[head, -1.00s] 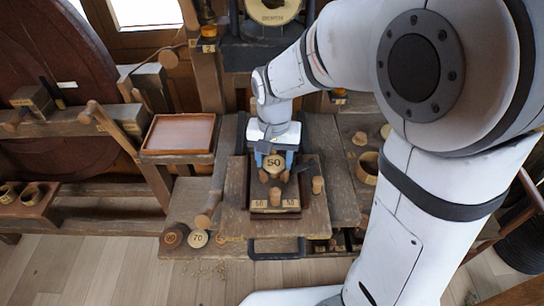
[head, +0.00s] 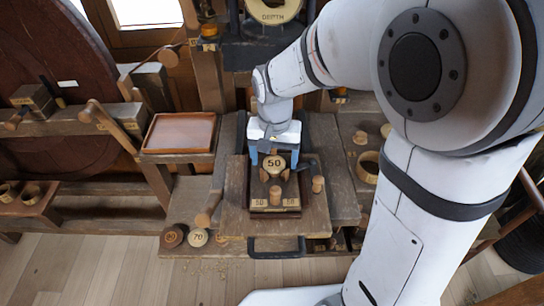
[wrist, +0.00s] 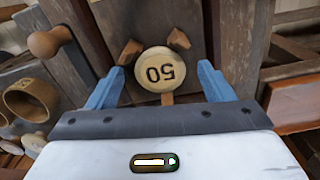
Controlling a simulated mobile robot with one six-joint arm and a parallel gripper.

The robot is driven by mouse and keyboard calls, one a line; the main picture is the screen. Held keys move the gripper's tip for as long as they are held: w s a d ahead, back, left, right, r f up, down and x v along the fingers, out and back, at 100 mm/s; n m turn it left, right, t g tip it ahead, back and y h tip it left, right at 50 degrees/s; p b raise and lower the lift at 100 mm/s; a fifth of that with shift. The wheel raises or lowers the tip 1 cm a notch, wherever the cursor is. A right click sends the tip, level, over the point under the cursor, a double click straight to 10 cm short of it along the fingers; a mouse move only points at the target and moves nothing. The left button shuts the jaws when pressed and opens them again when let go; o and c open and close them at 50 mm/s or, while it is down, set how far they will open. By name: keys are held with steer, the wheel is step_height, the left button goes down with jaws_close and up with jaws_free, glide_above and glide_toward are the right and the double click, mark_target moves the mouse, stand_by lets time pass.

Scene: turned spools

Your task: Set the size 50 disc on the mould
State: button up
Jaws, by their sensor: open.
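The size 50 disc (head: 274,163), pale wood with a dark "50", sits at the mould (head: 275,208), a dark board with small number labels on its front edge. In the wrist view the disc (wrist: 156,74) lies face up, its number upside down, with small wooden pieces close around its rim. Whether it lies fully flat on the mould cannot be told. My gripper (head: 274,156) is open, its blue fingers apart on either side of the disc; in the wrist view clear gaps separate both fingers (wrist: 161,80) from it.
A wooden peg (head: 318,184) stands right of the mould. A red-brown tray (head: 180,133) is at left. Other discs, one marked 70 (head: 198,238), lie at the front left. A wooden ring (head: 368,167) is at right.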

mark_target(274, 164)
step_height(274, 164, up, 12)
steer(key=s+d+f+n+t, duration=0.2)
steer(key=s+d+f, duration=0.3)
steer(key=s+d, duration=0.7)
steer(key=shift+s+t, duration=0.2)
steer(key=shift+t, duration=0.3)
steer(key=shift+c, duration=0.2)
